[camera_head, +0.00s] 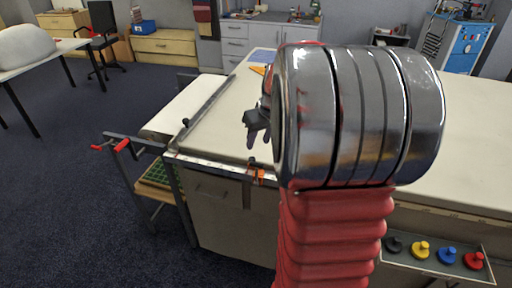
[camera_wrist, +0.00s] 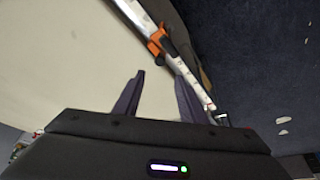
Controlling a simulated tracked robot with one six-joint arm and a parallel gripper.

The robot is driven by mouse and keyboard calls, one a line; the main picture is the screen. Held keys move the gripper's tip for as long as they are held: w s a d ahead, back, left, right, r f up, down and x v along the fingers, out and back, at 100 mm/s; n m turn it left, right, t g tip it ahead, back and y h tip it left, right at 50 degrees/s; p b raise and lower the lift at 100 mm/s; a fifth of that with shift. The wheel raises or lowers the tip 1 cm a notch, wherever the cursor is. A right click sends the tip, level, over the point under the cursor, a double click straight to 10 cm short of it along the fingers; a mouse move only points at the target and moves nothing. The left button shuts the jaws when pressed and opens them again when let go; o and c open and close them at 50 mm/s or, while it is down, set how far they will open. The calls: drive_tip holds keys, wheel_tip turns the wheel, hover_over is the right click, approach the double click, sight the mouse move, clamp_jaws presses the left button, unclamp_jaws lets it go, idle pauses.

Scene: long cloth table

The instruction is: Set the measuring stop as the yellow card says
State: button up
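The measuring stop is an orange clamp-like piece (camera_head: 257,175) on the pale marked rail (camera_head: 215,164) along the table's near left edge. In the wrist view the orange stop (camera_wrist: 157,40) sits on the white rail (camera_wrist: 187,76), beyond the fingertips. My gripper (camera_head: 251,138) is above the table near that edge; the wrist view shows its two dark fingers (camera_wrist: 160,80) apart with nothing between them. A small yellow-orange flat piece (camera_head: 258,70) lies farther back on the table, partly hidden by my arm; I cannot tell whether it is the card. No writing is readable.
The pale cloth table (camera_head: 222,128) is mostly clear on its left part. A long dark bar (camera_head: 208,101) runs along its left side. Red-handled cranks (camera_head: 122,145) stick out at left. A tray (camera_head: 432,267) with black, yellow, blue and red knobs hangs at the front right.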

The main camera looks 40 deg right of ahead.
drive_tip(key=v, duration=0.2)
drive_tip(key=shift+s+r, duration=0.1)
drive_tip(key=shift+r, duration=0.2)
idle(0.5)
drive_tip(key=s+a+r, duration=0.1)
drive_tip(key=s+a, duration=0.4)
drive_tip(key=a, duration=0.5)
drive_tip(key=s+a+r+n, duration=0.1)
drive_tip(key=s+a, duration=0.4)
drive_tip(key=a, duration=0.5)
drive_tip(key=s+a+r+n+t+y, duration=0.1)
drive_tip(key=s+a, duration=0.5)
drive_tip(key=a, duration=0.4)
drive_tip(key=shift+a, duration=0.35)
